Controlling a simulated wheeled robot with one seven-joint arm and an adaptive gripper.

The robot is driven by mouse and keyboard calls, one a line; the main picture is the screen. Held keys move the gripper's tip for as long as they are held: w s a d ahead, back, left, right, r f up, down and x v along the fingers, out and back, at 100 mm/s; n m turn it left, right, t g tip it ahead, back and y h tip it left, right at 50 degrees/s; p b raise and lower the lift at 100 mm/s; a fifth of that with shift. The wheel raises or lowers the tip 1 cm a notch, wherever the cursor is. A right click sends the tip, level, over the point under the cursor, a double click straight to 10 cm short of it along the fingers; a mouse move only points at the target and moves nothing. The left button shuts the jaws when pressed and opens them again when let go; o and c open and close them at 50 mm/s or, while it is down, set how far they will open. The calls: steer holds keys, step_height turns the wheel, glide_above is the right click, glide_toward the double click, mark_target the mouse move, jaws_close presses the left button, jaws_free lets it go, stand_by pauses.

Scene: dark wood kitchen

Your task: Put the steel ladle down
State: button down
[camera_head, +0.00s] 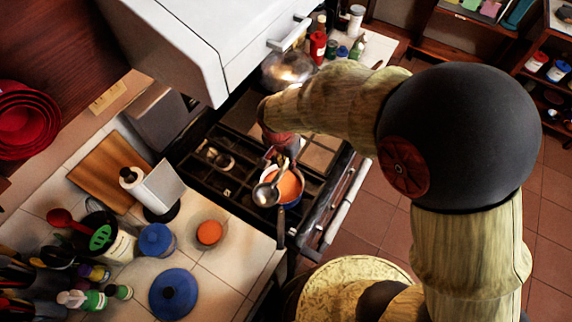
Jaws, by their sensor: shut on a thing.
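The steel ladle (265,194) is over a small pot (298,199) with orange contents, which stands on the black stove grate (225,178). The ladle's round bowl overlaps the left side of the pot in the picture. I cannot tell whether it touches the pot or hangs above it. My gripper (285,160) is at the far end of my arm, just above the pot in the picture, shut on the ladle's handle. The arm partly hides the fingers and the grip.
A blue lid (173,293), a blue pot (157,239), an orange bowl (209,232) and a paper towel holder (158,188) stand on the tiled counter left of the stove. A white hood (200,40) overhangs the stove. A metal pot (287,70) stands behind.

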mark_target(285, 164)
steer(key=shift+w+a+f, duration=0.1)
steer(key=shift+w+f, duration=0.1)
steer(key=shift+f, duration=1.55)
steer(key=shift+f+b, duration=0.4)
steer(key=shift+b, duration=0.05)
steer(key=shift+f+b, duration=0.25)
steer(key=shift+b, duration=0.05)
steer(key=c, duration=1.8)
jaws_free()
steer(key=shift+c, duration=0.2)
steer(key=shift+o, duration=0.5)
